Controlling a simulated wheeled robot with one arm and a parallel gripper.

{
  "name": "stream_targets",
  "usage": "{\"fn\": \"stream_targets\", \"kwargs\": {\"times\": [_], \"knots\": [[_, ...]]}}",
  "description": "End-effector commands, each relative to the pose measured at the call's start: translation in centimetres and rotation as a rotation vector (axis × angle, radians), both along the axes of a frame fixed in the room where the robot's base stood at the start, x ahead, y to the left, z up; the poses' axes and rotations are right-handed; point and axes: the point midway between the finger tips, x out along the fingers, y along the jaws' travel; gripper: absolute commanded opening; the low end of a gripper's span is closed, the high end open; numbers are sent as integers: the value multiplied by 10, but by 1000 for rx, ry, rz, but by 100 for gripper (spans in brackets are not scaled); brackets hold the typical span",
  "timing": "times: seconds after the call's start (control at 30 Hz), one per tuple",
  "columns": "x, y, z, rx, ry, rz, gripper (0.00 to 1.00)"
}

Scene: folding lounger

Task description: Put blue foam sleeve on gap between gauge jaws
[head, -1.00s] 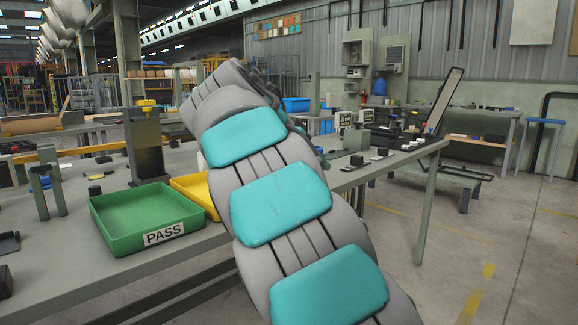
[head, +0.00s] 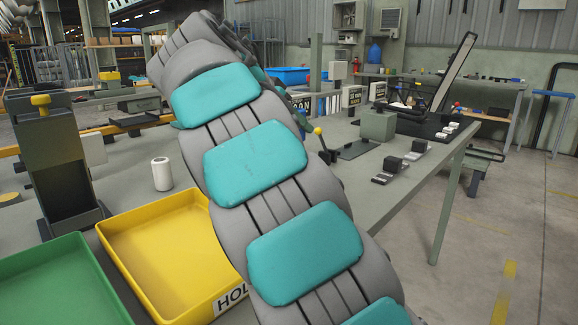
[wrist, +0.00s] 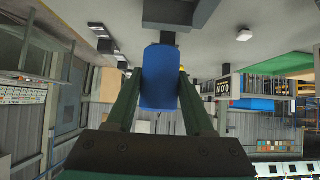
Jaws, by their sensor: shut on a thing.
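In the wrist view my gripper (wrist: 160,105) has its two green fingers closed on the sides of the blue foam sleeve (wrist: 160,78). The sleeve is a rounded blue block. Beyond its far end is a dark grey block (wrist: 178,12); I cannot tell whether they touch. In the head view my padded arm covers the middle, and my gripper and the sleeve are hidden. I cannot pick out the gauge jaws for sure in either current view.
In the head view a yellow tray (head: 170,245) and a green tray (head: 55,285) stand at the front left. A dark upright stand (head: 60,160) and a white cylinder (head: 162,173) are behind them. Right of my arm are a grey block (head: 378,124) and small black blocks (head: 393,164).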

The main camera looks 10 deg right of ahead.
Motion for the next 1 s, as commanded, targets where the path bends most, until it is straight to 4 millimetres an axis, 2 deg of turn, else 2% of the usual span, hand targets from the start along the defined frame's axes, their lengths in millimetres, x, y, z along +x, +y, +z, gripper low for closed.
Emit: {"fn": "stream_targets", "kwargs": {"times": [0.17,0.4,0.57,0.8,1.0], "knots": [[-1,0,-11,0,0,0,0],[0,0,-54,0,1,1,0],[0,0,-66,0,3,-1,0],[-1,0,-97,0,-2,2,0],[0,0,-100,1,-1,0,0]]}}
